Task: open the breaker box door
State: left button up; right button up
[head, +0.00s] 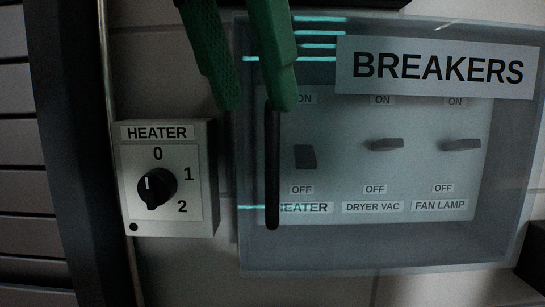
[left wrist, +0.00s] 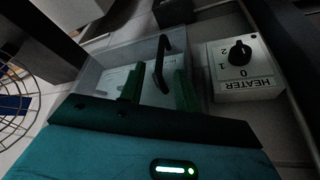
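The breaker box door (head: 350,255) is a see-through panel on the wall and looks shut. Its upright black handle (head: 272,175) is near the door's left edge. My left gripper (head: 257,106) has two green fingers, spread apart, at the handle's upper end. In the left wrist view, the handle (left wrist: 160,68) shows between the open fingers (left wrist: 158,90), with gaps on both sides; whether a finger touches it I cannot tell. The right finger hides part of the handle's top in the head view. My right gripper is not in view.
A heater box (head: 205,185) with a black knob (head: 157,188) is just left of the door. A BREAKERS sign (head: 440,88) is on the upper right. Several switches sit behind the panel. A wire grille (left wrist: 17,105) shows at the left of the left wrist view.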

aim_at(268, 148)
pick_arm(q)
jog(key=x, duration=0.7)
jog(key=shift+w+f, duration=0.15)
jog(key=shift+f, duration=0.2)
grip_shut()
